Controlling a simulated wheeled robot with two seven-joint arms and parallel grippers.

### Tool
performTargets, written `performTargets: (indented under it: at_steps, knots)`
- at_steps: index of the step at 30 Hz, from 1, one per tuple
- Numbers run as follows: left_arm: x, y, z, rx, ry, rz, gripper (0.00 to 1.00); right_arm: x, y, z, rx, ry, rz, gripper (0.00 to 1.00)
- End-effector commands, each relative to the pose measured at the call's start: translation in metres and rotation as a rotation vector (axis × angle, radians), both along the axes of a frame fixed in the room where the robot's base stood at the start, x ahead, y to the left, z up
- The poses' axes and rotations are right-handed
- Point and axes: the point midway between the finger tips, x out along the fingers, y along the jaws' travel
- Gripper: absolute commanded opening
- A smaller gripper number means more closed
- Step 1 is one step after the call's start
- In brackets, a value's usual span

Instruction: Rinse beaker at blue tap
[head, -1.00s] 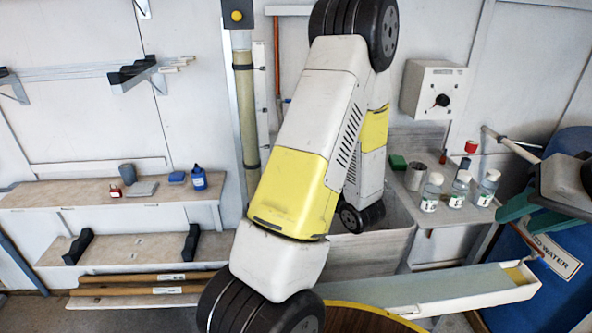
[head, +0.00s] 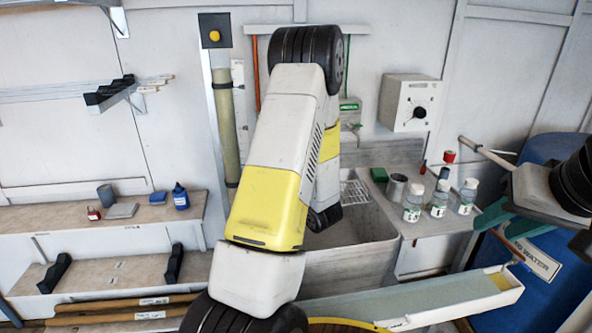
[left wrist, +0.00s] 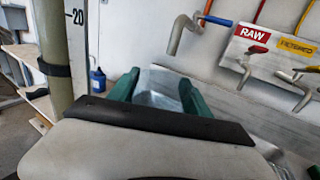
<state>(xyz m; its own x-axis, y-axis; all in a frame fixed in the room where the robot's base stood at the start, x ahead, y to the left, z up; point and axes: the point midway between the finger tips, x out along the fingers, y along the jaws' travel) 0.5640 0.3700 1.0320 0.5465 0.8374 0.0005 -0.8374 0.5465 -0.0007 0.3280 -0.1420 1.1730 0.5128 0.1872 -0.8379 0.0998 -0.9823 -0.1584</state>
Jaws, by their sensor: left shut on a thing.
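My left gripper (left wrist: 158,92) has two green fingers shut on a pale, see-through thing, apparently the beaker (left wrist: 160,86). The fingers hide much of it. In the head view my left arm hides this gripper. The tap with a blue handle (left wrist: 213,21) sticks out from the wall, above and to the right of the held beaker in the left wrist view, apart from it. The sink (head: 345,262) shows behind my arm in the head view. My right gripper (head: 497,222) has green fingers at the right, past the bottles; its opening is unclear.
The wall panel carries RAW (left wrist: 257,34) and FILTERED (left wrist: 297,46) labels with more taps. Several items, including a steel cup (head: 396,187), a green sponge (head: 379,174) and bottles (head: 413,205), stand on the counter right of the sink. A blue barrel (head: 545,262) stands at right.

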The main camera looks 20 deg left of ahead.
Motion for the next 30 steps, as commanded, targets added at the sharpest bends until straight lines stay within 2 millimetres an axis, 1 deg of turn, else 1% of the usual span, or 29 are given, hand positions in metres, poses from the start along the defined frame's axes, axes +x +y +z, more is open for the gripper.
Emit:
performTargets:
  at_steps: [6, 15, 22, 30]
  knots:
    - [0.012, 0.019, -0.005, 0.001, 0.001, 0.003, 0.15, 0.0, 0.0, 0.0, 0.0, 0.0, 0.0, 0.36]
    - [0.027, 0.041, -0.01, 0.001, 0.0, 0.002, 0.15, 0.0, 0.0, 0.0, 0.0, 0.0, 0.0, 0.36]
    - [0.034, 0.051, -0.012, 0.001, 0.001, 0.001, 0.15, 0.0, 0.0, 0.0, 0.0, 0.0, 0.0, 0.36]
    - [0.035, 0.053, -0.013, 0.001, 0.001, 0.001, 0.15, 0.0, 0.0, 0.0, 0.0, 0.0, 0.0, 0.36]
